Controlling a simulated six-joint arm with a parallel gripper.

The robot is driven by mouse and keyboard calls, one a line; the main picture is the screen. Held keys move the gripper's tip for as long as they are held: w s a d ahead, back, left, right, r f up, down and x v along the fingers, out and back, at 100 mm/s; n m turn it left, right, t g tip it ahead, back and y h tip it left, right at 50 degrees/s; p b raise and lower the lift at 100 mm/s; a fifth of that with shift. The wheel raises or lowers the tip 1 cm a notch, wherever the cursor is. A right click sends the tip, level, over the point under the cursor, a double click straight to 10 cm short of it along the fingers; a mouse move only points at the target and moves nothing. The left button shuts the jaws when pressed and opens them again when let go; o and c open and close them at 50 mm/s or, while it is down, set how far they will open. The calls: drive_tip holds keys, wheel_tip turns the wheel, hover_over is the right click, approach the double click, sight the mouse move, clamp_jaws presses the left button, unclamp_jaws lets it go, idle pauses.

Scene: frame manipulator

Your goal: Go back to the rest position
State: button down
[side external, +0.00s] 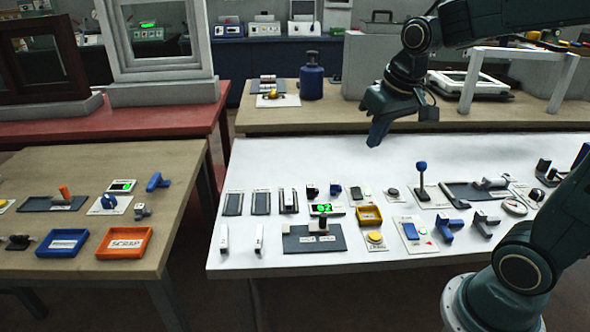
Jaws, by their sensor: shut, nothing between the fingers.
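My gripper (377,131) hangs in the air above the back part of the white table (300,155). Its fingers point down and it is shut with nothing held. It is clear of the parts on the table. My arm comes in from the upper right, and my base stands at the lower right.
Small fixtures fill the white table's middle and front, including a blue-knobbed lever (422,180), a yellow tray (369,216) and a dark slotted plate (313,239). A wooden table with an orange SCRAP tray (124,243) stands left. A blue bottle (312,78) stands on the back bench.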

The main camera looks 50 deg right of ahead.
drive_tip(key=s+a+n+t, duration=0.1)
drive_tip(key=s+a, duration=0.2)
drive_tip(key=s, duration=0.3)
drive_tip(key=s+a+r+n+t, duration=0.1)
drive_tip(key=s+a+n, duration=0.1)
drive_tip(key=s, duration=0.4)
drive_tip(key=shift+s+a+y, duration=0.4)
drive_tip(key=shift+a, duration=0.25)
